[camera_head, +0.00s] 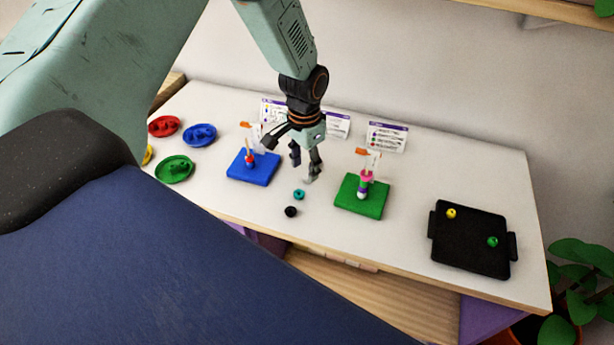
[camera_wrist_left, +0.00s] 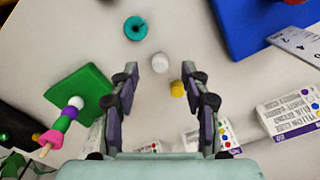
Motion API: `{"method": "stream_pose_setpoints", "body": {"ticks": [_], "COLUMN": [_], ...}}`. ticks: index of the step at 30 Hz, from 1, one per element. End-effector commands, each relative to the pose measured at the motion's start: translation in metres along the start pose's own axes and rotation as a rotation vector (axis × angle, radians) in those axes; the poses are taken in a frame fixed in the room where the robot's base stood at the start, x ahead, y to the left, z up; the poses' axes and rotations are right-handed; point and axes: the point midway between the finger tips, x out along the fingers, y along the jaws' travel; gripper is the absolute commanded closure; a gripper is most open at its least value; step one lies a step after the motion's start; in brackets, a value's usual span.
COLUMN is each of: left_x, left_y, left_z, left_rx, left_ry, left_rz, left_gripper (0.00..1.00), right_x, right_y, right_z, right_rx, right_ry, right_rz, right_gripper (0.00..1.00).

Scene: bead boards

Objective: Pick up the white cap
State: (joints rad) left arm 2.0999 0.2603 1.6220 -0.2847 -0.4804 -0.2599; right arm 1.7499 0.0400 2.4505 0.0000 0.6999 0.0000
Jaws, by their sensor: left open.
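The white cap (camera_wrist_left: 161,62) lies on the table in the left wrist view, between and just ahead of my open left fingers. A yellow cap (camera_wrist_left: 177,88) lies close beside it, nearer the palm. In the head view my left gripper (camera_head: 292,166) points down over the table between the blue board (camera_head: 254,168) and the green board (camera_head: 361,199). Its jaws are empty. The white cap cannot be made out clearly in the head view, near the fingertips. My right gripper is not in view.
A teal bead (camera_head: 299,194) and a black bead (camera_head: 290,211) lie in front of the gripper. Both boards carry upright rods with beads. Red, blue and green dishes stand at the left. A black tray (camera_head: 465,258) holds yellow and green pieces. Printed cards stand behind.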

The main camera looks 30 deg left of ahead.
Motion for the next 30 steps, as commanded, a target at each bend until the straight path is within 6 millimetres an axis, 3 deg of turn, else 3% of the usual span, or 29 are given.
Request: {"method": "stream_pose_setpoints", "body": {"ticks": [6,14,27,30], "left_x": [0.027,0.029,0.029,0.029], "left_y": [0.002,0.001,0.001,0.001], "left_z": [-0.002,-0.004,-0.004,-0.004], "left_rx": [0.000,0.000,0.000,0.000], "left_ry": [-0.001,0.001,0.001,0.000], "left_rz": [-0.001,-0.001,0.000,0.000], "left_gripper": [0.53,0.53,0.89,0.90], "right_x": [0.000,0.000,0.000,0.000], "right_y": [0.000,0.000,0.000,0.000], "right_z": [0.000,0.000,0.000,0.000], "right_rx": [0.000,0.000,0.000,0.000], "right_ry": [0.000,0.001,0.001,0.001], "right_rz": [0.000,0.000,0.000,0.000], "right_gripper": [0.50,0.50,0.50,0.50]}}
